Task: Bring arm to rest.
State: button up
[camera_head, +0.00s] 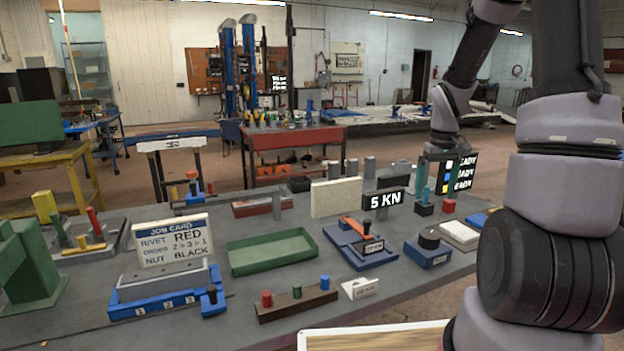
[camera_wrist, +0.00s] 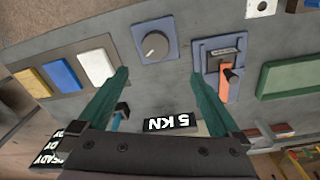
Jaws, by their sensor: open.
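My arm rises at the right of the head view and bends over, so that its wrist hangs above the far right part of the grey bench (camera_head: 215,290). My gripper (camera_head: 432,188) points down there, with teal fingers, beside the black READY panel (camera_head: 463,174) and right of the 5 KN sign (camera_head: 383,199). In the wrist view my gripper (camera_wrist: 162,76) has its two fingers spread wide, with nothing between them. Below them lie a grey dial on a blue base (camera_wrist: 146,57) and a blue fixture with an orange lever (camera_wrist: 226,84).
The bench is crowded. A green tray (camera_head: 271,252), job card stand (camera_head: 173,241), blue rivet fixture (camera_head: 150,300) and wooden peg block (camera_head: 297,304) stand left of my arm. A cream upright plate (camera_head: 336,197) stands behind the lever fixture. Open air lies above the bench's middle.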

jog(key=s+a+r+m+t, duration=0.1)
jog(key=s+a+r+t, duration=0.1)
jog(key=s+a+r, duration=0.2)
jog(key=s+a+r+m+t+y, duration=0.1)
jog(key=s+a+r, duration=0.3)
jog(key=s+r, duration=0.4)
jog(key=s+a+r+m+t+y, duration=0.1)
jog(key=s+a+r+m+t, duration=0.1)
jog(key=s+r, duration=0.5)
notch_tip(320, 180, up, 3)
jog(key=shift+a+r+m+t, duration=0.15)
jog(key=shift+a+m+t, duration=0.15)
jog(key=shift+a+t, duration=0.6)
jog(key=shift+a, duration=0.15)
jog(key=n+g+h, duration=0.2)
jog(key=n+g, duration=0.3)
jog(key=g, duration=0.2)
send_over(430, 234)
notch_tip(430, 234, down, 26)
notch_tip(430, 234, down, 11)
jog(key=shift+f, duration=0.1)
